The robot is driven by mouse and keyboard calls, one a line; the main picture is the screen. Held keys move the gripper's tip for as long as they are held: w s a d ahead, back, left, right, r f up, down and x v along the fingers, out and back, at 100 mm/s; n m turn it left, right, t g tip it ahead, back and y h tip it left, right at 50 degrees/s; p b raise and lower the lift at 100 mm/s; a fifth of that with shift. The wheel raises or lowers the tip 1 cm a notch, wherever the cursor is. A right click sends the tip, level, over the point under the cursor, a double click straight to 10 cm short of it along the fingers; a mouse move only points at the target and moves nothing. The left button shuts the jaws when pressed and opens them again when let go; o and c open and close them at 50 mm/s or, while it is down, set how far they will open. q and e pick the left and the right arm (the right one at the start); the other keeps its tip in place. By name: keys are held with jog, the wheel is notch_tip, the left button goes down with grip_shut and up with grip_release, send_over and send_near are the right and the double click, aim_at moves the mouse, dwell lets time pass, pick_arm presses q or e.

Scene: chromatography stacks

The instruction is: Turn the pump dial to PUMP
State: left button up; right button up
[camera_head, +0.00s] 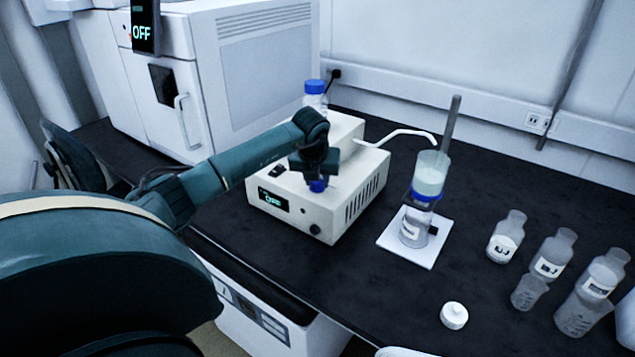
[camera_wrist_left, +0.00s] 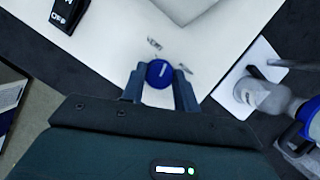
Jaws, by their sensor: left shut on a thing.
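The pump (camera_head: 345,205) is a cream box on the black bench, with a small dark front display (camera_head: 273,199) that appears to read OFF. Its blue dial (camera_head: 317,187) is on the top face, mostly covered by my gripper. In the left wrist view the round blue dial (camera_wrist_left: 159,74) carries a short white mark. Small labels lie above it and to its right, too small to read. My left gripper (camera_head: 318,180) points down and is shut on the dial, with one finger on each side. The right gripper is not in view.
A filtration assembly (camera_head: 430,180) with a tall rod stands on a white plate (camera_head: 388,240) right of the pump. Several bottles (camera_head: 506,240) and a white cap (camera_head: 454,315) are at the right. A blue-capped bottle (camera_head: 315,92) is behind the pump.

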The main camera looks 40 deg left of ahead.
pick_arm(q)
jog(key=m, duration=0.2)
jog(key=m+h+b, duration=0.1)
jog(key=shift+a+m+t, duration=0.2)
jog(key=shift+m+t, duration=0.1)
jog(key=shift+m, duration=0.1)
jog(key=shift+m+h+b, duration=0.4)
jog(key=shift+m+h, duration=0.1)
jog(key=shift+m, duration=0.4)
jog(key=m+h, duration=0.1)
jog(key=m, duration=0.2)
jog(key=shift+a+b, duration=0.1)
jog(key=shift+b, duration=0.2)
jog(key=shift+r+m+h, duration=0.1)
jog(key=shift+m+h, duration=0.6)
jog(key=shift+m, duration=0.9)
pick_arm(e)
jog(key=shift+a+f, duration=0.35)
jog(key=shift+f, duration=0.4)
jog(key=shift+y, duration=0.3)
pick_arm(q)
jog(key=o, duration=1)
jog(key=shift+c, duration=0.2)
jog(key=v, duration=1.3)
jog(key=shift+w+b, duration=0.2)
jog(key=shift+b, duration=0.2)
